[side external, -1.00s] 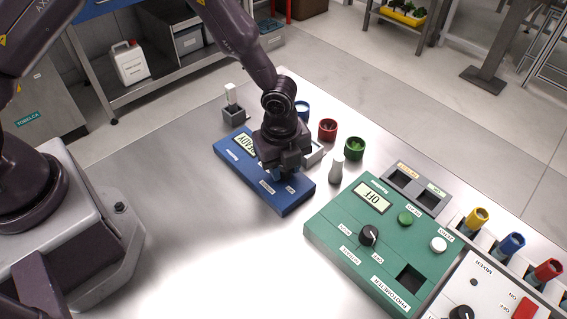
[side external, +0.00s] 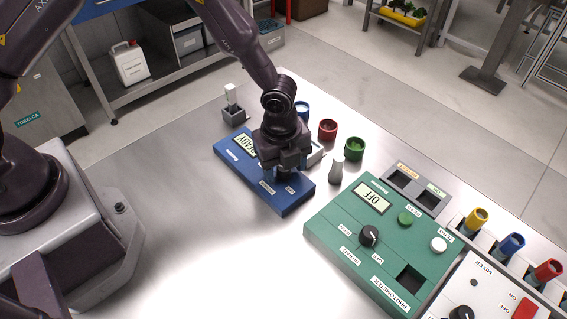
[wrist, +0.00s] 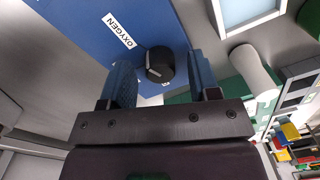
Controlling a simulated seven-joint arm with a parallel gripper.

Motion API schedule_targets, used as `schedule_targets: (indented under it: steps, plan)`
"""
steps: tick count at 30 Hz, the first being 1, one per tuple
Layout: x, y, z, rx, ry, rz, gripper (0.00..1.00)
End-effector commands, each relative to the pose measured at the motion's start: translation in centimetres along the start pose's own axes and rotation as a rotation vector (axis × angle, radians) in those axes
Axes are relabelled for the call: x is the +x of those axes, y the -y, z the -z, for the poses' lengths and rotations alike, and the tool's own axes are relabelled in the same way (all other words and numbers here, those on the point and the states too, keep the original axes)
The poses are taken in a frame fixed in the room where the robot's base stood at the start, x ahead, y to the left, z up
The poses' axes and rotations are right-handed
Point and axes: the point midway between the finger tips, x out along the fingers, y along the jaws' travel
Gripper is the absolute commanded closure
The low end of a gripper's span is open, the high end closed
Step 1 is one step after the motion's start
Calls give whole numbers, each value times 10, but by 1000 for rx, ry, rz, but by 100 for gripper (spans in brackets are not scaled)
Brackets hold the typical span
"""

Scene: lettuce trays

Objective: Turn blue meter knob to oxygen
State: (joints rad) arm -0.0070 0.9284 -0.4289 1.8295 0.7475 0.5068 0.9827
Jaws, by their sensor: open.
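The blue meter (side external: 297,203) lies on the steel table, and its display (side external: 246,146) reads READY. My gripper (side external: 280,176) is over the meter's right part and hides the knob in the side view. In the wrist view the black knob (wrist: 160,62) with a pale pointer mark sits between the two blue fingertips of my open gripper (wrist: 161,75). A gap shows on both sides of the knob. The white OXYGEN label (wrist: 118,32) is to the upper left of the knob. Another label below the knob is mostly hidden.
A green photometer (side external: 330,235) stands to the right, with a white-grey bottle (side external: 336,170) near it. Red (side external: 328,129) and green (side external: 354,148) cups stand behind the meter. A small grey holder (side external: 234,113) is at its far left. The table in front is clear.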

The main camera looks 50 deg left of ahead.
Motion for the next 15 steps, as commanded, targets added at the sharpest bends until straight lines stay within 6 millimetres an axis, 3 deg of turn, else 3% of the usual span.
schedule_targets:
  steps: [5,15]
  plan:
    - [-23,1,0,-1,0,4,44]
    - [-97,1,-1,-1,2,6,44]
